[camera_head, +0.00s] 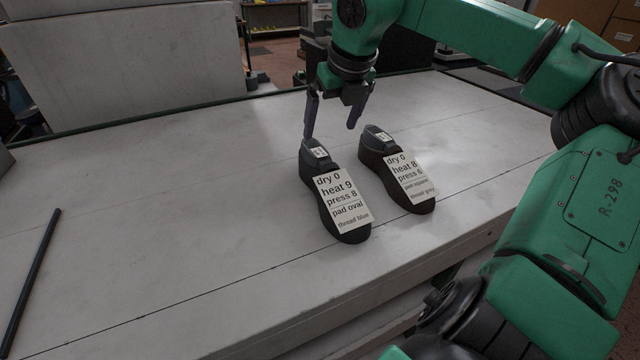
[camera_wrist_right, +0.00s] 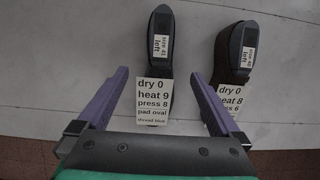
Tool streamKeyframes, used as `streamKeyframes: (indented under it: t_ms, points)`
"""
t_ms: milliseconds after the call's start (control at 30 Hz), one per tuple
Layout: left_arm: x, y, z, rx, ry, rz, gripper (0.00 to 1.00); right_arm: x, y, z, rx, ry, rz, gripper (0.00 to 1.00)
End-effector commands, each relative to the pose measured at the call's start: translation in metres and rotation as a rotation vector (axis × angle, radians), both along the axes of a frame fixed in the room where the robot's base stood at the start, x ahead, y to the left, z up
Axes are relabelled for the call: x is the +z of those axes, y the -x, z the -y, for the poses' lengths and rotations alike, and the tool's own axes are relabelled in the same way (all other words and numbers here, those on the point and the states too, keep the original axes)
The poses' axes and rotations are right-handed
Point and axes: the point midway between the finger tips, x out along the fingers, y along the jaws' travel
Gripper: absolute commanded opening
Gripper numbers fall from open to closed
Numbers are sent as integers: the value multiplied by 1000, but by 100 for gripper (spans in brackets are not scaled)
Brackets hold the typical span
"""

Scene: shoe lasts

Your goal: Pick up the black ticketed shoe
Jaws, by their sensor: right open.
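Two dark shoes with white tickets stand side by side on the white table. The left shoe (camera_head: 308,172) is black and its ticket (camera_head: 342,203) reads "dry 0, heat 9, press 8, pad oval, thread blue". The right shoe (camera_head: 371,158) is dark too, and its ticket (camera_head: 409,178) reads "dry 0, heat 8, press 6"; its lower lines are hard to read. My right gripper (camera_head: 331,131) is open and empty above the heel ends. In the right wrist view the left shoe (camera_wrist_right: 160,60) lies ahead between the open fingers (camera_wrist_right: 158,88), and the right shoe (camera_wrist_right: 236,50) is outside them. My left gripper is not in view.
A pale panel (camera_head: 125,62) stands behind the table. The table's front edge runs close to the shoes' toes.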

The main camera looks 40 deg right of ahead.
Motion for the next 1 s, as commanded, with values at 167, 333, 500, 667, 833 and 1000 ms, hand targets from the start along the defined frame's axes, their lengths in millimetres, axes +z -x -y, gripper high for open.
streamKeyframes:
  t_ms: [167, 333, 500, 667, 833, 1000]
  points:
    - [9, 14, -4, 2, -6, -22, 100, -43, -17, 4, 5, -8, -9, 100]
    - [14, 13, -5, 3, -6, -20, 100, -71, -28, 8, 6, -7, -5, 100]
    - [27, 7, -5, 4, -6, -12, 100, -94, -38, 13, 6, -8, -10, 100]
    - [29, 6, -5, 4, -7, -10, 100, -118, -48, 17, 6, -7, -6, 100]
    - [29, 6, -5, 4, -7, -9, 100, -122, -49, 17, 7, -7, -3, 100]
    - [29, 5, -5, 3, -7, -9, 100, -121, -49, 17, 7, -8, -3, 58]
